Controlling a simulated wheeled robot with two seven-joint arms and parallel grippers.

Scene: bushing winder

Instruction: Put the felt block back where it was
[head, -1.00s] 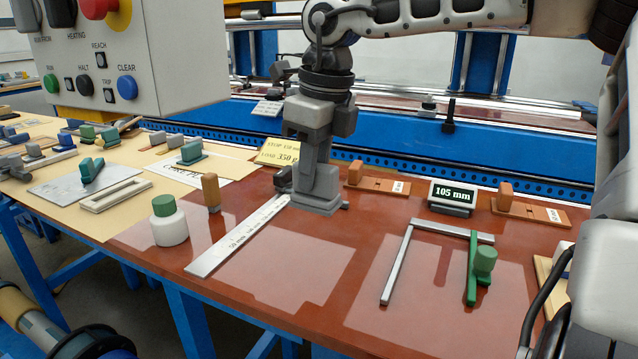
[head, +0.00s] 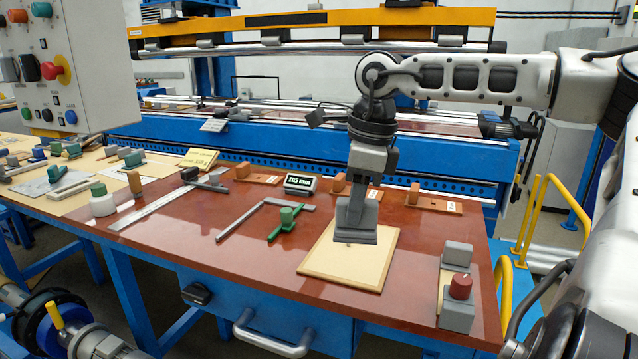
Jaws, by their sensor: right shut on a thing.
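My right gripper (head: 355,212) points down over the pale wooden board (head: 318,262) at the front right of the table. It is shut on a grey block (head: 355,236), which I take to be the felt block. The fingers hide much of it. The block's lower edge shows over the board, and I cannot tell whether it touches the board. My left gripper is not in view.
Right of the board stand a grey block (head: 457,254) and another with a red knob (head: 460,287). A green-knobbed tool (head: 287,222), a metal square (head: 240,221) and a long ruler (head: 152,208) lie left. The display reading 105 mm (head: 299,184) stands behind.

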